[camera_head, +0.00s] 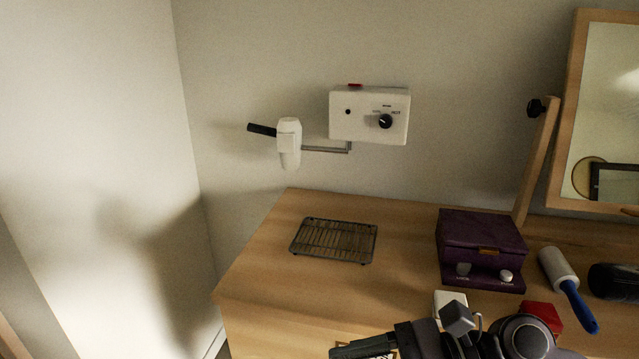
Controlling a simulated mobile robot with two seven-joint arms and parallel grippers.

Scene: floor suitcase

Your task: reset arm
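My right arm comes in at the bottom right, over the front of the wooden dresser top (250,262). Its gripper (362,350) points left at the bottom edge and is partly cut off by the frame. I cannot tell whether its fingers are open or shut, and no held object is clear. My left gripper is not in view.
A wire rack (334,240) lies on the dresser. A purple box (481,243), lint roller (558,268), small red box (541,314) and white item (446,299) sit at right. A hair dryer (289,143) hangs beside its wall unit (362,118). A mirror (610,110) stands at right.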

